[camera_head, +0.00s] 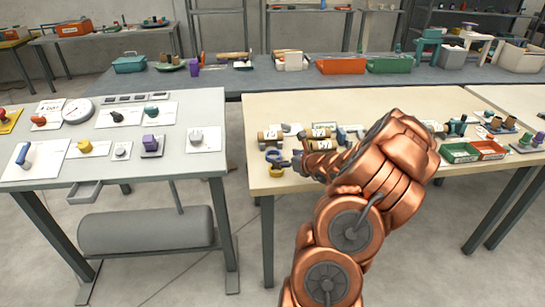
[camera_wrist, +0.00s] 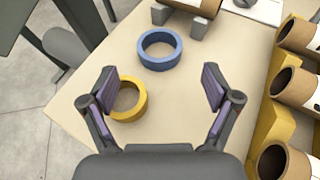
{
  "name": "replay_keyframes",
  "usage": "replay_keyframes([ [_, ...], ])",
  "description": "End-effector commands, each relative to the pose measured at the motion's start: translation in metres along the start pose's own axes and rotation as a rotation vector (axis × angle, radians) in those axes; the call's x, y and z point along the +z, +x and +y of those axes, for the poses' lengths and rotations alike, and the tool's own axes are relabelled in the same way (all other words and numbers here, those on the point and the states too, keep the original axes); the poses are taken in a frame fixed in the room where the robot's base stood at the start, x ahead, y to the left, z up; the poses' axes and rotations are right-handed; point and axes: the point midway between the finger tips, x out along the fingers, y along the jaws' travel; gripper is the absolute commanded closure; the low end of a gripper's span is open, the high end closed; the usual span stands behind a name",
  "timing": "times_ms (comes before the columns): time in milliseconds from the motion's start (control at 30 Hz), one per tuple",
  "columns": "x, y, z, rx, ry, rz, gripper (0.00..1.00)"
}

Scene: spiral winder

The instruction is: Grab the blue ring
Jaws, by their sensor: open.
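The blue ring (camera_wrist: 160,64) lies flat on the pale table in the wrist view, just beyond my fingertips and roughly midway between them. My gripper (camera_wrist: 159,80) is open and empty, with its two dark fingers spread wide above the tabletop. A yellow ring (camera_wrist: 128,115) lies nearer, beside and partly behind the left finger. In the head view, my copper arm reaches over the pale table, and the yellow ring (camera_head: 276,172) shows near the table's front left edge. The gripper is mostly hidden there by the arm.
Cardboard tubes (camera_wrist: 296,82) lie on a yellow rack (camera_wrist: 268,124) to the right in the wrist view. A grey-footed holder with a tube (camera_wrist: 190,6) stands just beyond the blue ring. The pale table's left edge (camera_wrist: 62,92) is close. A grey table (camera_head: 90,170) stands left.

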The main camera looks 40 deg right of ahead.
Motion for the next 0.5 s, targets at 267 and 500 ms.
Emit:
replay_keyframes([
  [267,0.0,0.021,0.001,0.003,-0.003,0.002,0.12],
  [500,0.0,0.049,0.001,0.002,-0.004,0.004,0.12],
])
